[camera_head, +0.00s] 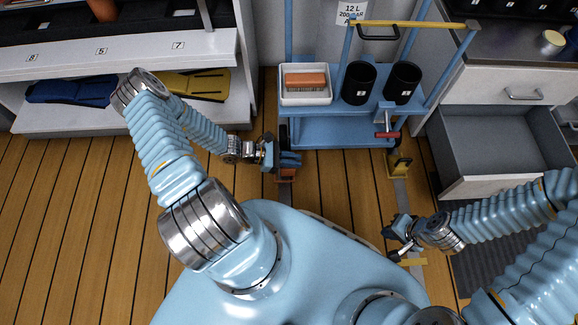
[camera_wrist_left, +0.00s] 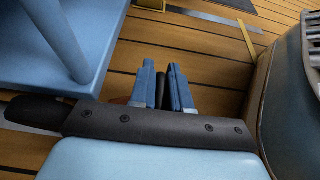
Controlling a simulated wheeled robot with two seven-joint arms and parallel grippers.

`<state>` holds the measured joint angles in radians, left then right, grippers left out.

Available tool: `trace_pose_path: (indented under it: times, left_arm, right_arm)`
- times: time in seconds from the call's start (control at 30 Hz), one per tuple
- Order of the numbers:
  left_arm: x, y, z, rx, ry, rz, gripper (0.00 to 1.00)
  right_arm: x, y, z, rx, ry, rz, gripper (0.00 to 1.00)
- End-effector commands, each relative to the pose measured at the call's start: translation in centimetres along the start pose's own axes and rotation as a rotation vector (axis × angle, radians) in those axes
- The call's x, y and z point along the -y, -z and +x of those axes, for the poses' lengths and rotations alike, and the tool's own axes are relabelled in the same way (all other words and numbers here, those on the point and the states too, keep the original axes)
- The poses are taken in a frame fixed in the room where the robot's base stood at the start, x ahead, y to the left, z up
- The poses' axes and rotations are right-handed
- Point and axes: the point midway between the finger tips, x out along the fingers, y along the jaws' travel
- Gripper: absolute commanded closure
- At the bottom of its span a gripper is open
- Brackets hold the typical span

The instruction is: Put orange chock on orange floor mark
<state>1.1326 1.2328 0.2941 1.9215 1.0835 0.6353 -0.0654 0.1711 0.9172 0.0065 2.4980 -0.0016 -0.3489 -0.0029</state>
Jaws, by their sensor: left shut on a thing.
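The orange chock (camera_head: 286,174) is a small orange-brown block with a dark top, at the left front of the blue trolley, over a grey floor strip. My left gripper (camera_head: 290,160) is shut on it from above. In the left wrist view, the fingers (camera_wrist_left: 168,90) are closed around a dark part, and a sliver of orange shows beside them. I cannot tell whether the chock touches the floor. I do not see an orange floor mark; my base hides part of the floor. My right gripper (camera_head: 391,244) looks open and empty, low at the right.
The blue trolley (camera_head: 340,133) carries a white tray (camera_head: 305,97) and two black cylinders. A yellow floor mark (camera_head: 413,262) lies near my right gripper. An open drawer (camera_head: 500,140) juts out at right. The floor at left is clear.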

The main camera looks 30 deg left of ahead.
Motion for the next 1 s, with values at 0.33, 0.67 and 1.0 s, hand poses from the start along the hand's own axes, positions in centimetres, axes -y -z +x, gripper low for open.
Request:
trace_pose_path:
  times: [0.33, 0.67, 1.0]
  left_arm:
    - [-1.1, 3.5, 0.2, 0.002, 0.001, -0.001, 1.00]
    - [-1.1, 5.0, 0.8, 0.002, -0.001, 0.000, 1.00]
    - [-1.1, 5.1, 0.8, 0.001, -0.001, 0.000, 0.58]
  right_arm:
    - [-0.3, -0.1, 1.2, 0.003, 0.003, -0.001, 1.00]
    - [-0.3, -0.1, 1.5, 0.005, 0.004, -0.001, 1.00]
    - [-0.4, -0.1, 1.6, 0.005, 0.004, -0.001, 1.00]
